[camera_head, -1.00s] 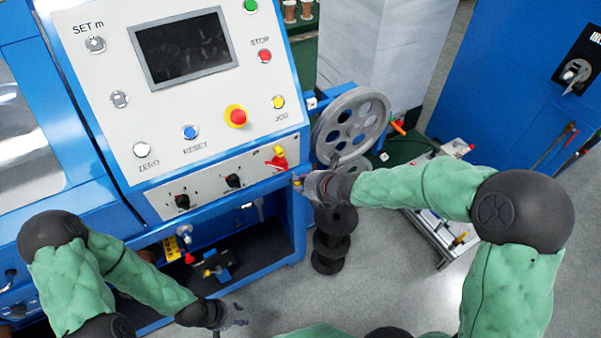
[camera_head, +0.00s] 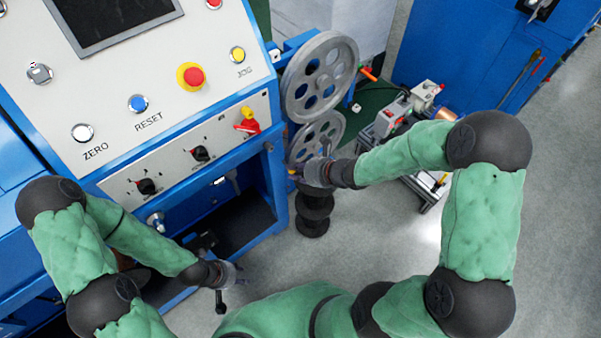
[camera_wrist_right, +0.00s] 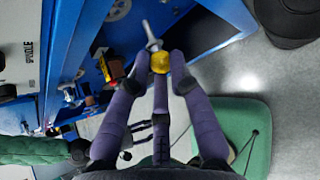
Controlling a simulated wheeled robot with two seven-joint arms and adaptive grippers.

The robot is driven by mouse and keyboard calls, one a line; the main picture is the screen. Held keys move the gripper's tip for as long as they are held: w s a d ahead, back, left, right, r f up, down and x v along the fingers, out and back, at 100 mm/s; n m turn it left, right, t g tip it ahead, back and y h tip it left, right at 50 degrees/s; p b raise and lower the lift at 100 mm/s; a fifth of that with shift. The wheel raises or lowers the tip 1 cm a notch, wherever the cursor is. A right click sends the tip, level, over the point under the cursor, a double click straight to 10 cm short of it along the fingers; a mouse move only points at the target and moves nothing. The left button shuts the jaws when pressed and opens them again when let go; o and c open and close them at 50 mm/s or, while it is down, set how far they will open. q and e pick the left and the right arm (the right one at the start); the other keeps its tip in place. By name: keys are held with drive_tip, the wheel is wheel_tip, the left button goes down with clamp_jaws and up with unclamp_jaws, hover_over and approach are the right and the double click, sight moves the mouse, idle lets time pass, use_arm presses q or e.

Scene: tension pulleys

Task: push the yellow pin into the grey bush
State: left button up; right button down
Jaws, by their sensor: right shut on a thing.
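The yellow pin (camera_wrist_right: 160,63) is in my right gripper (camera_wrist_right: 168,60), shown in the right wrist view. The gripper's fingers are shut around its yellow head, and a grey shaft points away from the gripper. In the head view my right gripper (camera_head: 304,172) is in front of the lower pulley, just right of the blue machine's corner. I cannot clearly make out the grey bush in either view. My left gripper (camera_head: 238,272) hangs low in front of the machine, well away from the pulleys; its finger opening is too small to tell.
A large grey pulley (camera_head: 320,77) and a lower one (camera_head: 318,138) stand beside the blue machine. Black spools (camera_head: 313,215) are stacked below my right gripper. The control panel (camera_head: 165,75) is to the left. Grey floor (camera_head: 390,235) is open at the right.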

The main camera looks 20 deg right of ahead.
drive_tip(key=shift+w+a+p, duration=0.15)
drive_tip(key=shift+w+a, duration=0.1)
drive_tip(key=shift+w, duration=0.5)
drive_tip(key=shift+w+a+p, duration=0.15)
drive_tip(key=shift+w+a, duration=0.15)
drive_tip(key=shift+w, duration=0.4)
drive_tip(key=shift+w+a+p, duration=0.15)
drive_tip(key=shift+w+a, duration=0.1)
drive_tip(key=shift+w, duration=0.5)
drive_tip(key=shift+w+b, duration=0.15)
drive_tip(key=shift+b, duration=0.85)
drive_tip(key=shift+w, duration=0.15)
idle(0.3)
drive_tip(key=shift+w+a+b, duration=0.2)
drive_tip(key=shift+w+a, duration=0.05)
drive_tip(key=shift+w, duration=0.3)
drive_tip(key=shift+w+a+b, duration=0.2)
drive_tip(key=shift+w, duration=0.3)
drive_tip(key=shift+w+a+r, duration=0.1)
drive_tip(key=shift+w+a, duration=0.05)
drive_tip(key=shift+w, duration=0.3)
idle(0.7)
drive_tip(key=c, duration=1.1)
unclamp_jaws()
drive_tip(key=shift+o, duration=0.2)
